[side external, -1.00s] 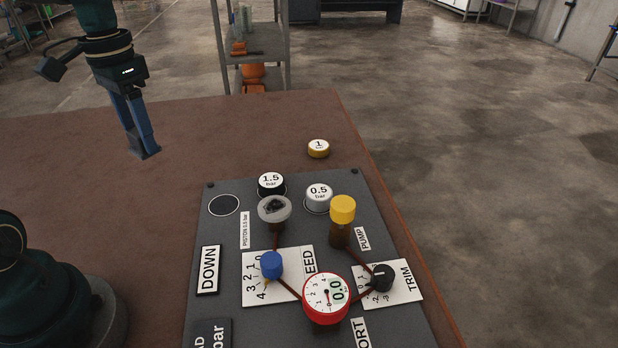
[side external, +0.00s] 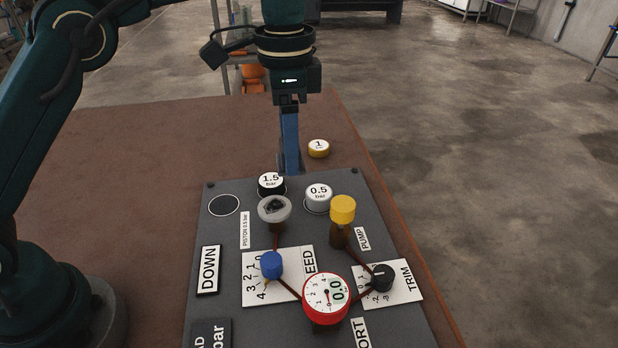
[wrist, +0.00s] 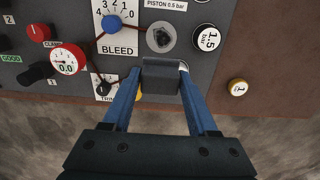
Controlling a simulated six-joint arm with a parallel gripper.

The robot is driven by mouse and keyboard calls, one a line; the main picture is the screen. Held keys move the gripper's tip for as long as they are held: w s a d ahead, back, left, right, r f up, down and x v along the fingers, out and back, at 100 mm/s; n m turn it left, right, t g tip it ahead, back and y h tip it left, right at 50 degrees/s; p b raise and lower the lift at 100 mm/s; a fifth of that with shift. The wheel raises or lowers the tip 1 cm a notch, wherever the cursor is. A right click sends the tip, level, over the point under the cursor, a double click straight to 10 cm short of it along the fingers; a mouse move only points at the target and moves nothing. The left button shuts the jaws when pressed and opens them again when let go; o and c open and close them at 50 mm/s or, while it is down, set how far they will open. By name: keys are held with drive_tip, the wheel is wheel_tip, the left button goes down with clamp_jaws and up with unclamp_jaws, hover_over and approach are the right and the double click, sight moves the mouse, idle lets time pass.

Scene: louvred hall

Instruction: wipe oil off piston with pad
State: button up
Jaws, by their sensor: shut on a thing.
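The piston (side external: 274,209) stands upright on the dark panel, and its pale round top carries a black oily smear. The piston also shows in the wrist view (wrist: 160,38), just beyond my fingertips. My gripper (side external: 290,165) points down behind the panel's far edge, above and beyond the piston and apart from it. In the wrist view my gripper (wrist: 160,78) is shut on a dark grey block-like pad (wrist: 160,80), held between the two blue fingers. The pad's underside is hidden.
A black 1.5 bar weight (side external: 271,184) and a grey 0.5 bar weight (side external: 318,196) stand close behind the piston. A yellow-capped pump (side external: 342,210), blue bleed knob (side external: 271,265) and red gauge (side external: 326,298) are nearby. A brass weight (side external: 318,148) lies off the panel. The left tabletop is clear.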

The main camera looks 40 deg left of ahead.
hover_over(286, 204)
wheel_tip(286, 204, down, 7)
drive_tip(key=shift+w+d, duration=0.25)
drive_tip(key=shift+d, duration=0.15)
drive_tip(key=shift+s+a+f, duration=0.25)
drive_tip(key=shift+a+f, duration=0.1)
drive_tip(key=shift+f, duration=0.2)
drive_tip(key=shift+c, duration=0.6)
drive_tip(key=shift+s+a, duration=1.7)
drive_tip(key=shift+s, duration=0.1)
drive_tip(key=shift+w+d, duration=2.05)
drive_tip(key=shift+w, duration=0.05)
drive_tip(key=shift+r, duration=4.1)
